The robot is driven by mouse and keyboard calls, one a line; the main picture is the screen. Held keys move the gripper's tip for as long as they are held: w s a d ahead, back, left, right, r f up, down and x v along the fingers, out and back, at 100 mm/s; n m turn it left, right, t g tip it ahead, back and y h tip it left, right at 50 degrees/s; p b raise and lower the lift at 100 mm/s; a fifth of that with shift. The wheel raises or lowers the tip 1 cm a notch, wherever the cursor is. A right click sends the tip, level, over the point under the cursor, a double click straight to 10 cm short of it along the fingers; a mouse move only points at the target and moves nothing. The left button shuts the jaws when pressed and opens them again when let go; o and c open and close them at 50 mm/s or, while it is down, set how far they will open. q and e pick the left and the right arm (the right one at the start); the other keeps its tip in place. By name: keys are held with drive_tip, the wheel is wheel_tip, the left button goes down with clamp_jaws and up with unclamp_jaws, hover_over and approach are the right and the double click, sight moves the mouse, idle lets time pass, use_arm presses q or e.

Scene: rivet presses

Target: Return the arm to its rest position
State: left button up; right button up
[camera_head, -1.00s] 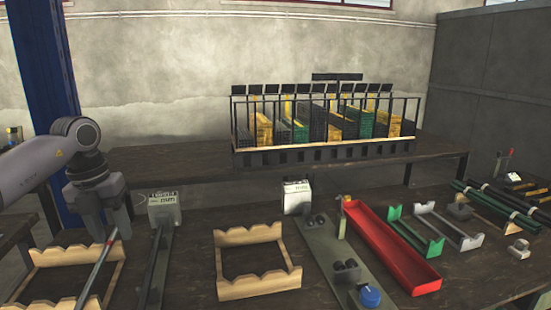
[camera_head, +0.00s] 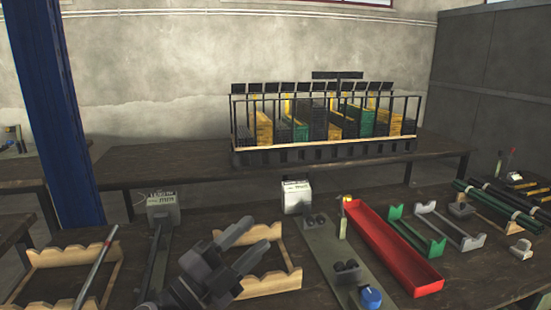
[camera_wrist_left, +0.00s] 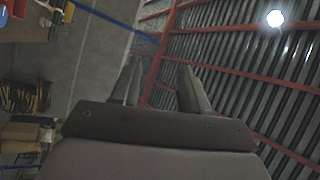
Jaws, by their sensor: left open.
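My left gripper (camera_head: 254,236) is in front of the middle wooden cradle (camera_head: 262,285) in the head view, its two fingers pointing up and to the right. It is open and holds nothing. The left wrist view shows its two fingers (camera_wrist_left: 161,85) apart with empty space between them, aimed toward the ceiling. The gripper hides part of the middle cradle. A thin metal rod (camera_head: 98,264) rests tilted across the left wooden cradle (camera_head: 70,257), away from the gripper. My right gripper is not in view.
A grey gauge (camera_head: 161,205) and a white-topped device (camera_head: 297,196) stand on the dark bench. To the right are a red tray (camera_head: 392,250), a green cradle (camera_head: 416,232) and a grey cradle (camera_head: 450,226). A rack of coloured stacks (camera_head: 320,150) stands on the back table.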

use_arm(q)
drive_tip(key=s+a+f+n+g+y, duration=0.1)
drive_tip(key=s+a+f+n+y, duration=0.3)
drive_tip(key=a+f+n+y, duration=0.4)
drive_tip(key=s+a+f+n+y, duration=0.3)
drive_tip(key=a+f+n+y, duration=0.45)
drive_tip(key=n, duration=0.25)
drive_tip(key=s+a+f+n+g, duration=0.1)
drive_tip(key=s+f+g, duration=0.45)
drive_tip(key=s, duration=0.55)
drive_tip(key=s+a+f+n+g, duration=0.2)
drive_tip(key=s+f+g, duration=0.35)
drive_tip(key=s, duration=0.55)
drive_tip(key=w+d+f+t+h, duration=0.2)
drive_tip(key=w+d+f+t, duration=0.1)
drive_tip(key=w+f+t, duration=0.3)
wheel_tip(320, 180, down, 2)
drive_tip(key=shift+w+f+m+t+p, duration=0.15)
drive_tip(key=shift+m+t+p, duration=0.25)
drive_tip(key=shift+t, duration=0.3)
